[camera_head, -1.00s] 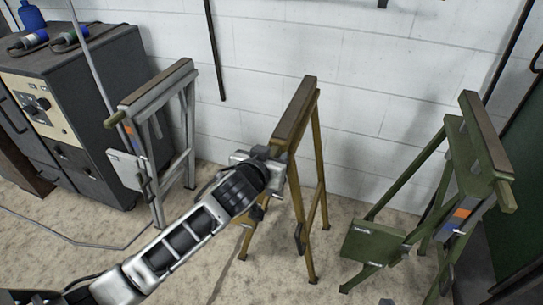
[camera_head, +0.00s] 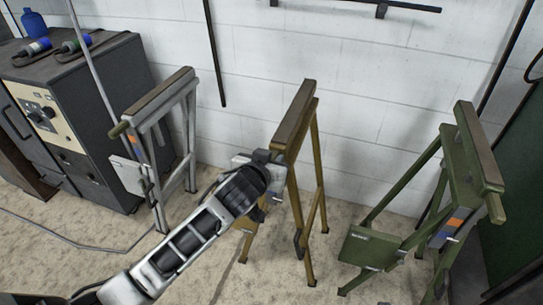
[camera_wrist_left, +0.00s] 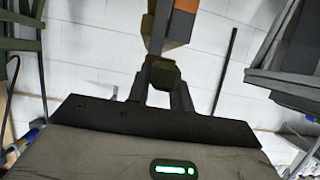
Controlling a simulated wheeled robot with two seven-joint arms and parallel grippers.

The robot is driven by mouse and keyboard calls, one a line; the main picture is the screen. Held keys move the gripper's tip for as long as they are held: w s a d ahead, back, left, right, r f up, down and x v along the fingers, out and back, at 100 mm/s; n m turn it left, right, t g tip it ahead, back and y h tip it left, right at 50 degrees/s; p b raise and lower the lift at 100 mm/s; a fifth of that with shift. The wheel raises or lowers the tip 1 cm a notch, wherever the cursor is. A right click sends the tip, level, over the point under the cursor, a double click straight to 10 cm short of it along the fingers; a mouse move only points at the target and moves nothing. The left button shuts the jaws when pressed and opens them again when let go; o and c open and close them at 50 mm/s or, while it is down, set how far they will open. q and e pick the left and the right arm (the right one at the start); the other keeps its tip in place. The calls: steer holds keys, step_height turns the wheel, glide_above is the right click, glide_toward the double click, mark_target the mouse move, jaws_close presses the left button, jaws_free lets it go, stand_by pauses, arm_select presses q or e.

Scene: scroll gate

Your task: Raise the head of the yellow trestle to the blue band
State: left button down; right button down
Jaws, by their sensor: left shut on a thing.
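The yellow trestle (camera_head: 317,170) stands in the middle, in front of the wall. Its head is a long beam with a brown top (camera_head: 294,115). My left gripper (camera_head: 268,158) is at the near end of this beam. In the left wrist view the jaws (camera_wrist_left: 161,88) are shut on an olive-yellow handle (camera_wrist_left: 164,72). An orange band (camera_wrist_left: 184,22) shows on a post just beyond the handle. No blue band on the yellow trestle is visible; my arm and gripper cover part of its near side. My right gripper is not in view.
A grey trestle (camera_head: 188,130) stands to the left, beside a dark cabinet (camera_head: 92,110). A green trestle (camera_head: 462,165) with orange and blue bands stands to the right. A dark rail (camera_head: 350,3) is on the wall. Bare floor lies between the trestles.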

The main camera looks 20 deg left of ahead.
arm_select(q)
steer(key=r, duration=0.1)
steer(key=r+p, duration=0.1)
steer(key=r, duration=0.1)
steer(key=shift+w+r, duration=0.2)
steer(key=shift+r, duration=0.05)
steer(key=shift+t, duration=0.3)
steer(key=shift+a, duration=0.1)
steer(key=c, duration=1.2)
jaws_free()
steer(key=shift+c, duration=0.2)
steer(key=shift+s+f, duration=0.15)
steer(key=shift+f, duration=0.05)
steer(key=shift+s, duration=0.1)
steer(key=shift+s, duration=0.4)
steer(key=v, duration=1.5)
steer(key=shift+r, duration=0.3)
